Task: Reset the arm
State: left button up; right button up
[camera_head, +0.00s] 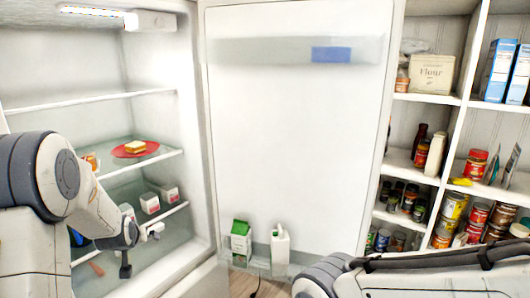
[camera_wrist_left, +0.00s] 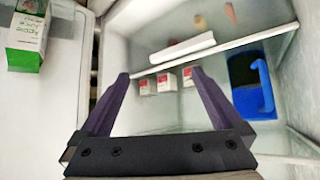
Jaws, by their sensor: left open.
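My left arm reaches into the open fridge, and its gripper (camera_head: 140,240) is in front of the lower shelf. In the left wrist view the gripper (camera_wrist_left: 159,75) is open, its two purple fingers wide apart with nothing between them. Beyond the fingers are small white and red cartons (camera_wrist_left: 163,82), which also stand on the lower shelf in the head view (camera_head: 150,203). My right arm (camera_head: 420,278) lies across the bottom right of the head view, in front of the pantry shelves. Its fingertips do not show.
The fridge door (camera_head: 295,140) stands open, with a green and white carton (camera_head: 240,242) and a white jug (camera_head: 280,246) in its lower rack. A red plate (camera_head: 136,149) with food sits on the middle shelf. A blue container (camera_wrist_left: 255,88) is inside the fridge. Pantry shelves (camera_head: 425,182) stand right.

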pick_arm(q)
jog(key=s+d+f+m+h, duration=0.1)
jog(key=d+f, duration=0.6)
jog(key=f, duration=0.4)
jog(key=shift+s, duration=0.2)
jog(key=shift+d+r, duration=0.15)
